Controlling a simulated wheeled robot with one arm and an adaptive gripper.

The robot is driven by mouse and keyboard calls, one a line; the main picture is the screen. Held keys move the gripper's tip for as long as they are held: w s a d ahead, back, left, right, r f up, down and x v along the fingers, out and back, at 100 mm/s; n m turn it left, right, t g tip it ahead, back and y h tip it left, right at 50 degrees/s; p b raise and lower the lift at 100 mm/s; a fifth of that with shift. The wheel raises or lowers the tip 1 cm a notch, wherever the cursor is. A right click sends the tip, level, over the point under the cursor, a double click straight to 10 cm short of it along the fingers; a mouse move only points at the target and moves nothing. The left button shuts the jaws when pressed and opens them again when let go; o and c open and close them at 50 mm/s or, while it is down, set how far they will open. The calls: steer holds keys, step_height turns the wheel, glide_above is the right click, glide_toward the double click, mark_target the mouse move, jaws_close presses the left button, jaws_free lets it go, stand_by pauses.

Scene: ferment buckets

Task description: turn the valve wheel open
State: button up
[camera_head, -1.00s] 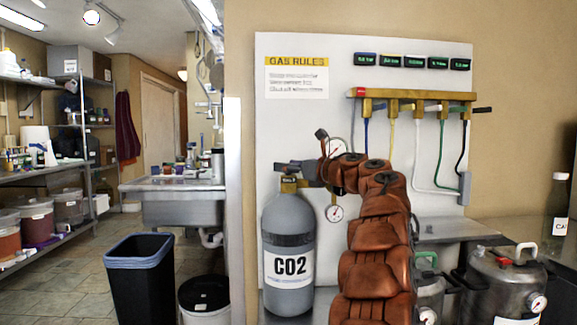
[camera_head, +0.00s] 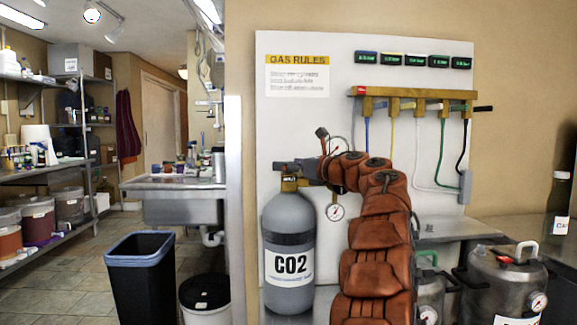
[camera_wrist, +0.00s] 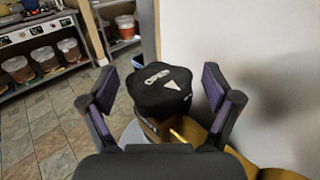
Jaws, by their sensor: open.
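The valve wheel (camera_wrist: 159,88) is a black lobed knob with a white "OPEN" label and an arrow on its top. It sits on the brass valve of the grey CO2 cylinder (camera_head: 289,225), which stands upright against the white panel. In the wrist view my gripper (camera_wrist: 161,97) is open, with one purple-padded finger on each side of the wheel. Gaps seem to show between the fingers and the wheel; I cannot tell whether either touches it. In the head view my gripper (camera_head: 289,168) is at the cylinder's top and hides the wheel.
A pressure gauge (camera_head: 335,212) hangs right of the cylinder, by my arm. A brass manifold (camera_head: 412,93) with coloured hoses is on the panel above. Steel kegs (camera_head: 505,285) stand at the right. A black bin (camera_head: 141,275) and a white bucket (camera_head: 205,300) stand at the left.

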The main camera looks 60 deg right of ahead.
steer(key=shift+s, duration=0.1)
steer(key=s+a, duration=0.1)
steer(key=s, duration=1)
steer(key=shift+s, duration=0.35)
steer(key=shift+a, duration=0.2)
